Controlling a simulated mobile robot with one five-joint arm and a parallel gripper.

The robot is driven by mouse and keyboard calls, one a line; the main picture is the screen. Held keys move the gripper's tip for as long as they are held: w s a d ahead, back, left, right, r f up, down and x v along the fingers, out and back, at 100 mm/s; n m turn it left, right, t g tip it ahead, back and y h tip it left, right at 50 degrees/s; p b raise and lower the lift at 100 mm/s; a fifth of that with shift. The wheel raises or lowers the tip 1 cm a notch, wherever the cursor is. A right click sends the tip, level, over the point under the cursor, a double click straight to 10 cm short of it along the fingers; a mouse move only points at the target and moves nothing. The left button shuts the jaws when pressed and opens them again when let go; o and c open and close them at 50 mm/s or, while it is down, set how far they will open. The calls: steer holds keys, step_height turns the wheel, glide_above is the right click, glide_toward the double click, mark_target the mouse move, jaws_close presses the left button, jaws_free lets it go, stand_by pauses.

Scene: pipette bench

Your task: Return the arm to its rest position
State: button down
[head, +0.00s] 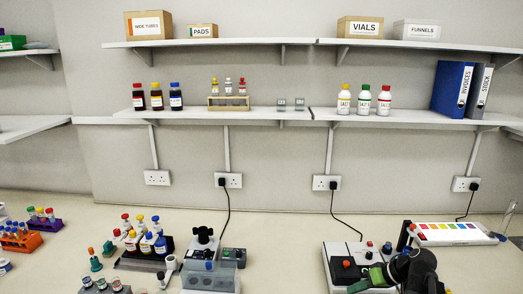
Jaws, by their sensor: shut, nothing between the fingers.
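My arm (412,268), black with green parts, shows at the lower right edge of the head view, in front of the bench. My gripper (362,284) is at its left end, pointing left, low in the picture. It is shut and holds nothing. It overlaps the front of a white device (340,258) with red and black knobs; I cannot tell whether they touch. The lower part of the arm is cut off by the frame.
A grey and black device (208,270) and a dark rack of capped bottles (130,263) stand left. Shelves with bottles (364,98) and binders (453,88) are behind. The bench middle (285,245) is clear.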

steer(key=s+a+f+g+h, duration=0.1)
steer(key=a, duration=0.6)
steer(key=s+a+f+n+g+h, duration=0.1)
steer(key=a+f, duration=0.1)
steer(key=a, duration=0.5)
steer(key=a+f+n+g+h, duration=0.1)
steer(key=a+f+g, duration=0.1)
steer(key=a, duration=0.5)
steer(key=shift+s+a+h, duration=0.2)
steer(key=shift+s+h, duration=0.2)
steer(key=d+m+h, duration=0.1)
steer(key=s+d+m+h, duration=0.1)
steer(key=d, duration=0.1)
steer(key=d+m+h, duration=0.1)
steer(key=shift+s+d+f+m, duration=0.15)
steer(key=shift+d+f+m, duration=0.15)
steer(key=shift+d+f, duration=0.1)
steer(key=shift+a+m, duration=0.25)
steer(key=shift+m, duration=0.15)
